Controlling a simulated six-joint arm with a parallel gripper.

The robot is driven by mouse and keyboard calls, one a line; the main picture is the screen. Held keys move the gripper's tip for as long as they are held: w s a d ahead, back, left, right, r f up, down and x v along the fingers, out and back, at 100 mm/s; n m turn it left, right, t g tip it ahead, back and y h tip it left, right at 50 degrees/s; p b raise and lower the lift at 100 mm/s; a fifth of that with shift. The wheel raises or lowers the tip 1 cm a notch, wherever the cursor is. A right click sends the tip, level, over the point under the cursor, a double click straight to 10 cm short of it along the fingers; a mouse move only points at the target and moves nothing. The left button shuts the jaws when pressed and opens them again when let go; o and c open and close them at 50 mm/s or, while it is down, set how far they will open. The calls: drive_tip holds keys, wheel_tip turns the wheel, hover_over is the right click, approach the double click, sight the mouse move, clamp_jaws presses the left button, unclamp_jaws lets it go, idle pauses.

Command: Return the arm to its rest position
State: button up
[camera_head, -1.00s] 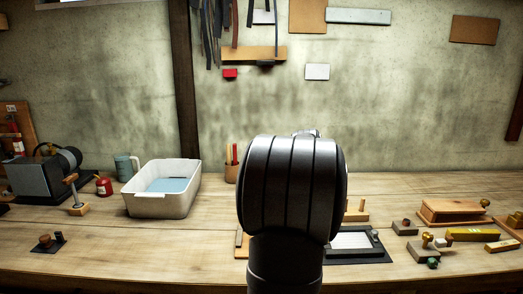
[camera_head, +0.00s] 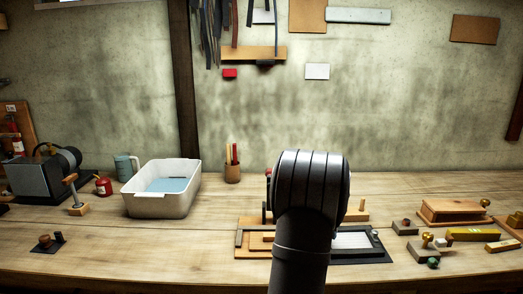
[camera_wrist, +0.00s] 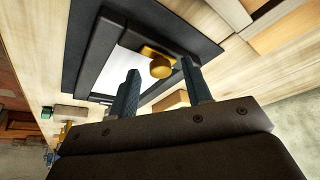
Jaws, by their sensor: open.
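My gripper (camera_wrist: 161,68) shows in the wrist view with two dark fingers apart and nothing between them. Beyond the fingers is a brass knob (camera_wrist: 160,68) on a yellowish piece, by a dark-framed pale plate (camera_wrist: 120,65). I cannot tell how far the fingers are from it. In the head view my dark arm link stands in front of the middle of the bench and hides the gripper. The framed plate (camera_head: 352,241) shows there to the right of my arm, partly hidden.
On the wooden bench (camera_head: 120,262), a white basin (camera_head: 160,205) of bluish water and a pencil cup (camera_head: 232,173) stand left. Wooden blocks and brass-knobbed tools (camera_head: 427,240) lie right. A grinder-like machine (camera_head: 38,178) is far left.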

drive_tip(key=shift+n+t, duration=0.3)
drive_tip(key=shift+n, duration=0.6)
drive_tip(key=v, duration=1.7)
drive_tip(key=w+a+f+n+g+h, duration=0.1)
drive_tip(key=w+a+f+n+g, duration=0.2)
drive_tip(key=w+a+n, duration=0.1)
drive_tip(key=shift+w+a+f+n+h, duration=0.25)
drive_tip(key=shift+a+n, duration=0.55)
drive_tip(key=shift+n, duration=0.4)
drive_tip(key=shift+s, duration=0.1)
